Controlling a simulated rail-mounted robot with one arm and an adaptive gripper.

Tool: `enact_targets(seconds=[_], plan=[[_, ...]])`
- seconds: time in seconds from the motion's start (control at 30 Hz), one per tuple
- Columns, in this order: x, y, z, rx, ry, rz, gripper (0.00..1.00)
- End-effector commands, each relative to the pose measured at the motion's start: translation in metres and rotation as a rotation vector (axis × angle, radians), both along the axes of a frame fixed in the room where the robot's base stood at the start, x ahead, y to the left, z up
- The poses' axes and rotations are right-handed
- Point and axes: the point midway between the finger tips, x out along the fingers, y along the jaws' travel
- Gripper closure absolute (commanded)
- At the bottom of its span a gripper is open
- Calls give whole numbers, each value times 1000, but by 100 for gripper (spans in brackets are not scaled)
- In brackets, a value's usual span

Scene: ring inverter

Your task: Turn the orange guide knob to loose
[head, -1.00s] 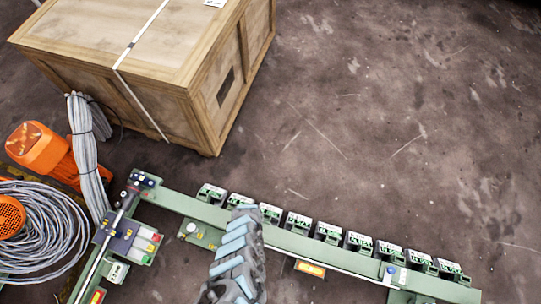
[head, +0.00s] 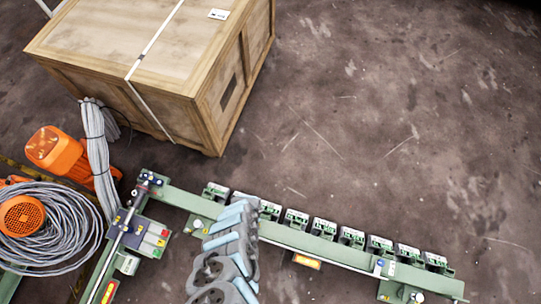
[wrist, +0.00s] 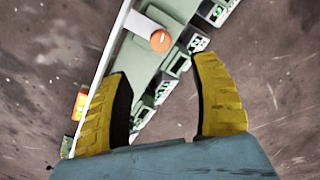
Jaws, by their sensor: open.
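The orange guide knob (wrist: 160,40) shows in the wrist view as a small round cap on a white bracket (wrist: 138,24). The bracket is fixed on the green machine rail (wrist: 170,12). My gripper (wrist: 162,68) is open, with its two yellow fingers spread wide and nothing between them. The knob appears just beyond the fingertips, between their lines, apart from both. How far it is in depth I cannot tell. In the head view my arm covers part of the rail, and I cannot make out the knob or my fingers there.
Several green-and-white blocks (head: 324,227) line the rail. A control box with coloured buttons (head: 150,235), an orange motor (head: 58,150) and a coil of grey cable (head: 50,240) are at left. A wooden crate (head: 150,75) stands behind. The floor at right is clear.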

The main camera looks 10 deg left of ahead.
Motion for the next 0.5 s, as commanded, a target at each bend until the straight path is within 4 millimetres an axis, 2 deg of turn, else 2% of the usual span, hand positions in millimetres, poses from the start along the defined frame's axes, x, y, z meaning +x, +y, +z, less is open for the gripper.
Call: enact_targets(seconds=[0.03,0.23,0.5], plan=[[2,1,13,1,-2,-2,37],[0,0,36,0,3,-4,37],[0,0,56,1,1,-2,37]])
